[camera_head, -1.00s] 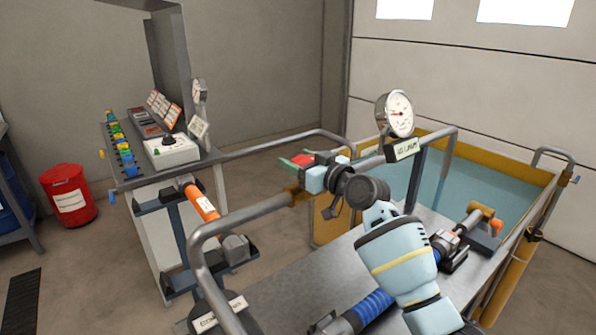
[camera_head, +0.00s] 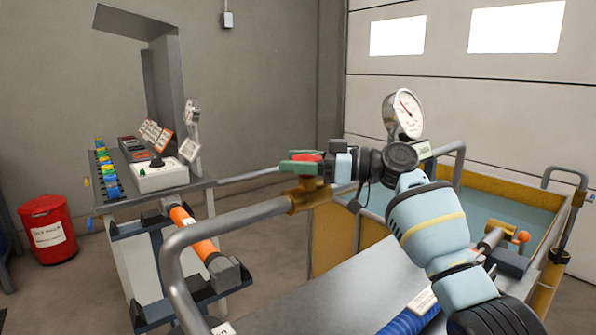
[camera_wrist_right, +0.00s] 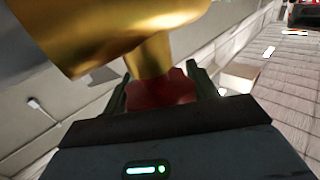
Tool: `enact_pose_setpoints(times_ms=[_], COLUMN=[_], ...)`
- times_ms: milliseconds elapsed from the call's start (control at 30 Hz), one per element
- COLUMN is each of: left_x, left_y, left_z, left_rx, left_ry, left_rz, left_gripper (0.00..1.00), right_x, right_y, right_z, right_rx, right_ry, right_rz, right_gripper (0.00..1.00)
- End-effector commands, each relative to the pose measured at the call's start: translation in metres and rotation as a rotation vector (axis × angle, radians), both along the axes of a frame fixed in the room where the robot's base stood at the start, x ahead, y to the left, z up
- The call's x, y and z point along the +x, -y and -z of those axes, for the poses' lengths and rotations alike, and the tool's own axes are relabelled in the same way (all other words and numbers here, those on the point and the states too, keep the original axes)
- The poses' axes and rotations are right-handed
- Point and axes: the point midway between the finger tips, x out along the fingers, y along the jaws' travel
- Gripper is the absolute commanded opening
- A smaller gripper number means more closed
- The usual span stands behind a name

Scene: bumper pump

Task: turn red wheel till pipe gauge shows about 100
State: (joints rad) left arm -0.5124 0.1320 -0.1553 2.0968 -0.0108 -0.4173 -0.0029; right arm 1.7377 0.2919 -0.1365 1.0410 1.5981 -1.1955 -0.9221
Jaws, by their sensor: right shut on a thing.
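The red wheel (camera_head: 308,158) sits on a brass valve (camera_head: 307,195) on the grey pipe. My right gripper (camera_head: 302,162) reaches it from the right with its green fingers on either side, shut on it. The right wrist view shows the red wheel (camera_wrist_right: 162,88) between the two fingers (camera_wrist_right: 158,90), below the brass body (camera_wrist_right: 130,30). The round pipe gauge (camera_head: 404,114) stands behind my right wrist, white-faced with a red needle pointing to the upper left. Its numbers are too small to read. My left gripper is not in view.
A control bench (camera_head: 205,184) with coloured valves and a white switch box (camera_head: 160,176) stands at the left. A red bin (camera_head: 48,230) is on the floor. A yellow-edged water tank (camera_head: 500,187) lies behind my right arm. A grey pipe (camera_head: 240,215) bends across the front.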

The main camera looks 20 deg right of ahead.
Motion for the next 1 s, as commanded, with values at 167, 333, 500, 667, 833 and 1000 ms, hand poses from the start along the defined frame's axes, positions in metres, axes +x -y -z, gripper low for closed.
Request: enact_pose_setpoints(times_ms=[167, 333, 500, 667, 833, 1000], left_x=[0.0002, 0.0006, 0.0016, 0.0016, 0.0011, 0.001], left_y=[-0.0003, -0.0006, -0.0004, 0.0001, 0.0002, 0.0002], left_z=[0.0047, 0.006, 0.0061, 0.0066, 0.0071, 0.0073], left_rx=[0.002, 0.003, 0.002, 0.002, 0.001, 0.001], left_ry=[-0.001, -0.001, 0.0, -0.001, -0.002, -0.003], left_rz=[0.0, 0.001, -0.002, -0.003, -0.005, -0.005], left_gripper=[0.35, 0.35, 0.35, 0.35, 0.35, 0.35], right_x=[-0.0004, -0.0009, -0.0011, -0.001, -0.0009, -0.0009], right_y=[-0.0006, -0.0008, -0.0009, -0.001, -0.001, -0.0008], right_z=[0.0012, 0.001, 0.0008, 0.001, 0.001, 0.0008], right_rx=[0.0, -0.002, -0.003, -0.003, -0.002, -0.002], right_ry=[-0.001, -0.002, -0.003, -0.004, -0.003, -0.003], right_rz=[-0.045, -0.062, -0.064, -0.063, -0.063, -0.062], right_gripper=[0.35, 0.35, 0.35, 0.35, 0.76, 0.8])
